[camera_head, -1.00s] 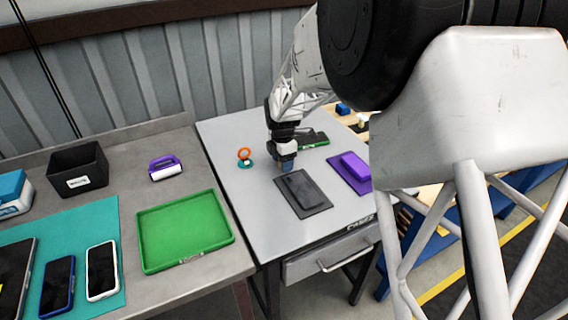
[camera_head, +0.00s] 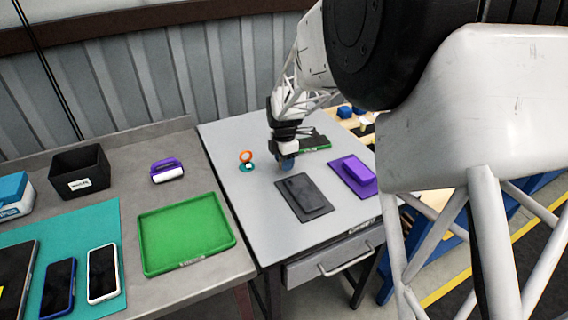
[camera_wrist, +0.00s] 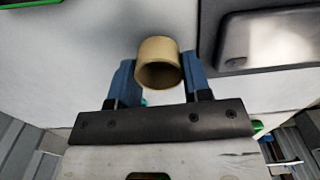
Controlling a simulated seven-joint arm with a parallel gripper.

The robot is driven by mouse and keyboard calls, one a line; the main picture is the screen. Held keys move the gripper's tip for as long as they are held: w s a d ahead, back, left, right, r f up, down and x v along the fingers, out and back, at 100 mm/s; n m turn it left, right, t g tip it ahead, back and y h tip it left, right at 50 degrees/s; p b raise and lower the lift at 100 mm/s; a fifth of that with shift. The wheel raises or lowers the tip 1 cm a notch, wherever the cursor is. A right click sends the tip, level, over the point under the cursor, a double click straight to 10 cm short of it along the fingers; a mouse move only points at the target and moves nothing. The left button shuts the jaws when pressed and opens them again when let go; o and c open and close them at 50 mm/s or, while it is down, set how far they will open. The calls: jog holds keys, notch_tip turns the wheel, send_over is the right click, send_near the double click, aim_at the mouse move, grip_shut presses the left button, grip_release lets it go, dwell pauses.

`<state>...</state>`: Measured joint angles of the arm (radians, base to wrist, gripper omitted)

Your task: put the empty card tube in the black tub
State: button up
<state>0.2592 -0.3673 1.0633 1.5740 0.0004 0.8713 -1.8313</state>
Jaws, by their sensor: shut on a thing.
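The card tube (camera_wrist: 158,62) is tan and hollow, with its open end facing the wrist camera. My gripper (camera_wrist: 160,80) has its two blue fingers on either side of the tube and is shut on it. In the head view my gripper (camera_head: 286,165) is over the grey table, just behind a dark flat case, and hides the tube there. I cannot tell whether the tube touches the table. The black tub (camera_head: 80,172) stands on the left bench near the wall, with a white label on its front.
The dark case (camera_head: 303,196) lies close in front of my gripper. A purple block (camera_head: 358,172) is to its right. An orange ring on a teal base (camera_head: 246,158) is to its left. A green tray (camera_head: 185,232) and a purple-handled roller (camera_head: 167,170) lie on the left bench.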

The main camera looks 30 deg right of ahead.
notch_tip(320, 180, up, 2)
jog(key=shift+r, duration=0.15)
jog(key=s+a, duration=0.1)
jog(key=s, duration=0.4)
jog(key=s+a, duration=0.1)
jog(key=s, duration=0.4)
jog(key=s+a+r, duration=0.1)
jog(key=s+a, duration=0.1)
jog(key=s, duration=0.3)
jog(key=shift+s, duration=0.3)
jog(key=shift+w+r, duration=0.1)
jog(key=w+a+r+n, duration=0.2)
jog(key=w+a+r, duration=0.2)
jog(key=w+a, duration=0.8)
jog(key=w+a+r+n, duration=0.3)
jog(key=w+a+r, duration=0.2)
jog(key=w+a, duration=0.7)
jog(key=w+a+n, duration=0.1)
jog(key=w+a, duration=0.3)
jog(key=a, duration=0.7)
jog(key=w+a+n, duration=0.1)
jog(key=w+a, duration=0.4)
jog(key=a, duration=0.6)
jog(key=w+a+n, duration=0.2)
jog(key=w+a, duration=0.3)
jog(key=a, duration=0.7)
jog(key=shift+f, duration=0.15)
